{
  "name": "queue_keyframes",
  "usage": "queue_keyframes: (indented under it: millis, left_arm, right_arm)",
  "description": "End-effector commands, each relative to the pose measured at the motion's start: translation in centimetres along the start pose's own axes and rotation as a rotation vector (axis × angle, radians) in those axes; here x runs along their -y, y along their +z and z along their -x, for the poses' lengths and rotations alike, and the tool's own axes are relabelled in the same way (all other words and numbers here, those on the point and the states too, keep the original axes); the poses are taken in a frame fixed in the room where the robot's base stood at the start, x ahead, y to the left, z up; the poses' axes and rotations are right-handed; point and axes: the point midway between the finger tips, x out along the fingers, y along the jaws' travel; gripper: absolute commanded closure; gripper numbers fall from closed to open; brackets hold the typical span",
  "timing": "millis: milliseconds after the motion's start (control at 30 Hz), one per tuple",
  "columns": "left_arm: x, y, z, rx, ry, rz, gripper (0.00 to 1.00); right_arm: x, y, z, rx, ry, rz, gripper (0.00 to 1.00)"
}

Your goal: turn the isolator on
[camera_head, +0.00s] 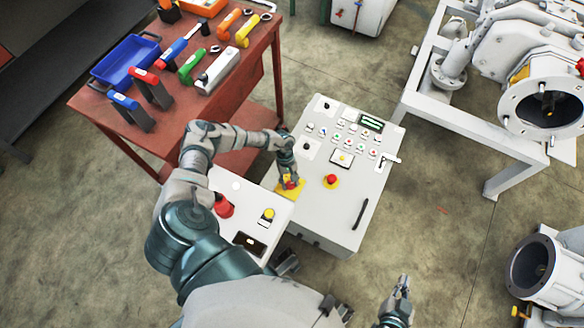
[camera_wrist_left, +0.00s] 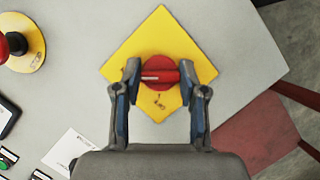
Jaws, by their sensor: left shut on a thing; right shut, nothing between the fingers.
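The isolator is a red rotary knob (camera_wrist_left: 160,72) on a yellow diamond plate (camera_wrist_left: 165,32). Its bar, with a white mark toward the left, lies roughly level in the left wrist view. In the head view, the yellow plate (camera_head: 294,191) sits at the left edge of the white control cabinet (camera_head: 340,210). My left gripper (camera_wrist_left: 160,76) is shut on the knob, one finger on each side. In the head view my left gripper (camera_head: 289,180) partly hides the knob. My right gripper (camera_head: 401,288) is shut and empty, low in the picture, apart from the cabinet.
A red emergency button (camera_head: 331,179) on a yellow disc is right of the isolator. A red tool table (camera_head: 215,105) stands behind.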

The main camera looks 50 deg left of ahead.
Motion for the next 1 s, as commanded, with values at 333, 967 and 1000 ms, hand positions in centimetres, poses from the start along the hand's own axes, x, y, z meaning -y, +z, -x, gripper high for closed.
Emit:
queue_keyframes:
  millis: [333, 967, 1000]
  left_arm:
    - [-0.7, 0.2, 0.1, 0.001, 0.013, -0.012, 0.93]
    - [-0.3, -0.1, 1.3, -0.001, 0.008, -0.008, 0.33]
    - [-0.3, -0.1, 2.0, -0.001, 0.008, -0.007, 0.33]
  right_arm:
    - [-0.2, -0.1, -0.1, -0.015, -0.005, -0.008, 1.0]
    - [0.2, -0.2, 0.0, -0.01, 0.0, 0.001, 1.0]
    - [0.2, -0.2, 0.0, -0.011, 0.0, 0.001, 1.0]
